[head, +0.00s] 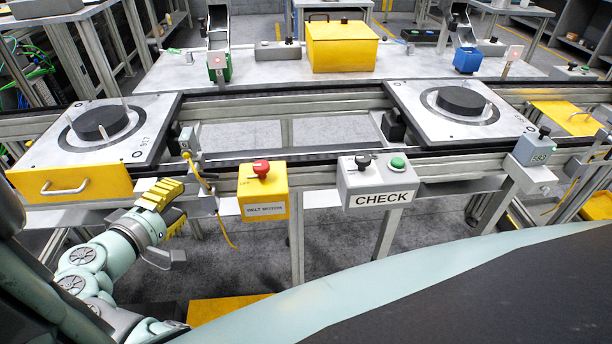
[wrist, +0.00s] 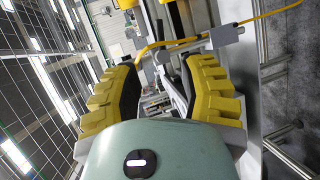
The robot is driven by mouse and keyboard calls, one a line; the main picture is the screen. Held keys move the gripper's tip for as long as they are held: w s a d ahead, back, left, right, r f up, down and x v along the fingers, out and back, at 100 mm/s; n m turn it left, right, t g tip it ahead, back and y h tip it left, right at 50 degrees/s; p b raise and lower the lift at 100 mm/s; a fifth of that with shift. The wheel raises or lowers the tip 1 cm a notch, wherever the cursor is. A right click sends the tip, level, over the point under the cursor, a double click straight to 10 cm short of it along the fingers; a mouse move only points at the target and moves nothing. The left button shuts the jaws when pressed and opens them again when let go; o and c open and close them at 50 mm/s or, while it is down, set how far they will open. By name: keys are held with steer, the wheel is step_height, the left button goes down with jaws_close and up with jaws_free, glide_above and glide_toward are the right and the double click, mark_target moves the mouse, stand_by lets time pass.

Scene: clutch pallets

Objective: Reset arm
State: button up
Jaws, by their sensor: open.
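My gripper (head: 166,205) is at the lower left of the head view, in front of the conveyor frame and below the left pallet. In the wrist view my gripper (wrist: 160,88) shows its two yellow and black fingers spread apart, with nothing held between them.
The left pallet (head: 66,143) and right pallet (head: 425,112) each carry a dark disc. A yellow belt-motor box (head: 264,203) with a red button and a grey CHECK box (head: 375,180) line the near rail. Floor shows below.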

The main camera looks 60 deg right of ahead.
steer(key=shift+s+a+r, duration=0.1)
steer(key=shift+a, duration=0.2)
stand_by(0.4)
